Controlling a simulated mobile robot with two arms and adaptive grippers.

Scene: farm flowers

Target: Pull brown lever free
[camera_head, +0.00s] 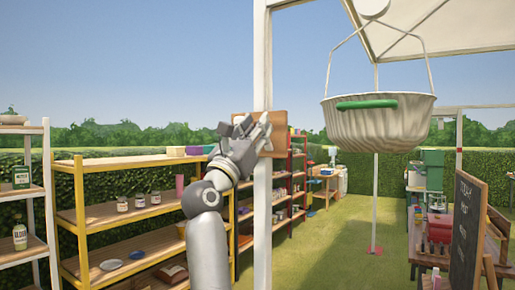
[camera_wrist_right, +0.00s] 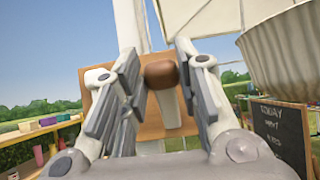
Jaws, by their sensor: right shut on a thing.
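The brown lever, with a rounded brown knob (camera_wrist_right: 161,74), shows in the right wrist view in front of a wooden board (camera_wrist_right: 150,127). The board (camera_head: 279,128) is fixed to a white post (camera_head: 263,200) in the head view. My right gripper (camera_head: 254,128) is at the board, its fingers pointing up and right. In the right wrist view, the fingers of my right gripper (camera_wrist_right: 158,64) stand on both sides of the knob and hold it. In the head view my gripper hides the lever. My left gripper is out of view.
A big ribbed white tub (camera_head: 378,122) with a green handle hangs to the right, under a white canopy. Yellow-framed shelves (camera_head: 80,215) with jars stand at the left. A chalkboard (camera_head: 467,235) stands at the right. Grass between is open.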

